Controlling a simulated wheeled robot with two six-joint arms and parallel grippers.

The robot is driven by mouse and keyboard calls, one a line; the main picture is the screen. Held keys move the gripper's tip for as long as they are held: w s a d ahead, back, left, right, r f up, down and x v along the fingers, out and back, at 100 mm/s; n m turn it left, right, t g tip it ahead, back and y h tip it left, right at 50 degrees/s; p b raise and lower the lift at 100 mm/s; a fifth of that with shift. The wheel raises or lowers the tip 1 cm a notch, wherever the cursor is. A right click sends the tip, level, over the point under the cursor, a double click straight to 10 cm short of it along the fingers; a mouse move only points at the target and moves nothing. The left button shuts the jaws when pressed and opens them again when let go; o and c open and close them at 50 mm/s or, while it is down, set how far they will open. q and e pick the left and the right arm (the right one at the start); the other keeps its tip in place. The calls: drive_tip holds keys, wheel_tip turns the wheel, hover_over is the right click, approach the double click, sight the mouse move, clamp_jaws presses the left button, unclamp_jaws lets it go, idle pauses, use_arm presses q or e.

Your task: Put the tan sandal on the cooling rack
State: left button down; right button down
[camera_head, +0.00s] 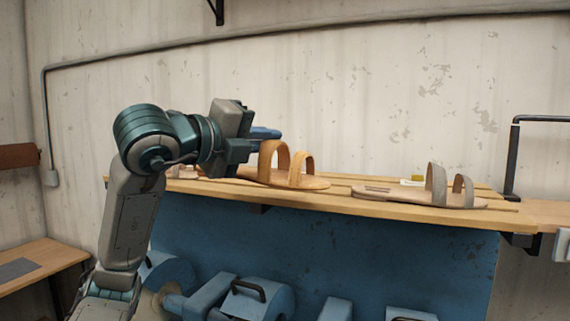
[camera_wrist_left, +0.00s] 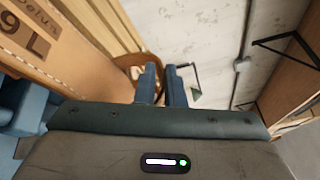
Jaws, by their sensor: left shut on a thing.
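The tan sandal (camera_head: 290,179) has two tall strap loops and is level at the slatted wooden shelf (camera_head: 345,203), which looks like the cooling rack. I cannot tell whether its sole touches the slats. My left gripper (camera_head: 266,134) comes from the left and is shut on the sandal's strap at its left end. In the left wrist view, the gripper fingers (camera_wrist_left: 164,84) are close together beside the brown strap (camera_wrist_left: 127,62). The tan surface stamped "9 L" (camera_wrist_left: 62,60), apparently the sandal's sole, fills the left. My right gripper is not in view.
A grey-strapped sandal (camera_head: 437,188) stands on the shelf's right part, near a small yellow block (camera_head: 417,178). Another sandal (camera_head: 185,172) is partly hidden behind my left arm. A black bracket (camera_head: 513,150) rises at the right end. Blue machines (camera_head: 258,303) stand below.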

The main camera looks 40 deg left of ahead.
use_arm(q)
drive_tip(key=w+a+f+p, duration=0.1)
drive_tip(key=w, duration=0.2)
drive_tip(key=w+a+f+p, duration=0.1)
drive_tip(key=w+a, duration=0.1)
drive_tip(key=w, duration=0.2)
drive_tip(key=w+a+f+p, duration=0.1)
drive_tip(key=w, duration=0.3)
drive_tip(key=shift+w+a+f, duration=0.1)
drive_tip(key=shift+a+f, duration=0.2)
drive_tip(key=shift+a, duration=0.05)
drive_tip(key=shift+f, duration=0.55)
drive_tip(key=c, duration=1.5)
unclamp_jaws()
drive_tip(key=shift+d, duration=0.1)
